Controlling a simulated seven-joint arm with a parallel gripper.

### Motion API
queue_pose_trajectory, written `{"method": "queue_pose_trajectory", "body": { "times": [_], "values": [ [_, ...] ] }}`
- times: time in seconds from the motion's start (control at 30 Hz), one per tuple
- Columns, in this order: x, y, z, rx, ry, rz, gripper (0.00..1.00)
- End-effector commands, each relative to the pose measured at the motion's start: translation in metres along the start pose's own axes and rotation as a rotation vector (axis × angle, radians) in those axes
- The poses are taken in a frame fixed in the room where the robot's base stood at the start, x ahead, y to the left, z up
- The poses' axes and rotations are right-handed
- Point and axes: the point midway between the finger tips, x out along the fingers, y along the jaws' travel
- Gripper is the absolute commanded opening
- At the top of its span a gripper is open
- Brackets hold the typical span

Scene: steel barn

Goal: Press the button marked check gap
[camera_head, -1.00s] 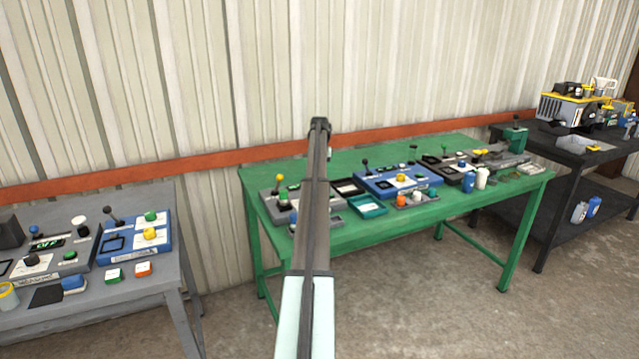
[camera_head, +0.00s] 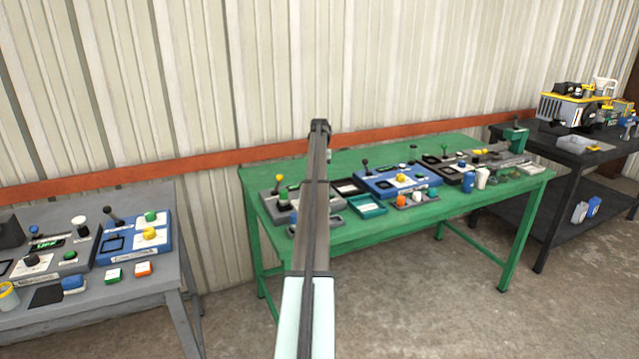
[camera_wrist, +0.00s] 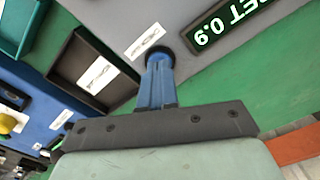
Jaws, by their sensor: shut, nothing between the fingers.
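In the wrist view, my gripper (camera_wrist: 158,62) is shut, its blue fingers together. The fingertips are at a dark round button (camera_wrist: 160,53) on a grey control panel (camera_wrist: 215,72); whether they touch or press it I cannot tell. A white label (camera_wrist: 146,40) lies right beside the button, upside down and too small to read surely. A green-lit display (camera_wrist: 228,22) on this panel seems to end in 0.9. In the head view, my arm hides my gripper and part of a grey panel (camera_head: 284,216) on the green table (camera_head: 365,231).
A dark tray (camera_wrist: 72,65) with a white label and a blue panel (camera_wrist: 40,105) are beside the grey panel. In the head view, a blue panel (camera_head: 375,182) with a lever stands right of my arm. A grey table (camera_head: 150,302) with more panels stands left.

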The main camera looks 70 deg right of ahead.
Motion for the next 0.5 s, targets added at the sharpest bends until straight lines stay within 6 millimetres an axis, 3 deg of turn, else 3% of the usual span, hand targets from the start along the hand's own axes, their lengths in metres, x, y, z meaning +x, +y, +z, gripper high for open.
{"method": "queue_pose_trajectory", "body": {
  "times": [0.5],
  "values": [
    [0.0086,0.0,0.0,0.0,0.0,0.0,0.0]
  ]
}}
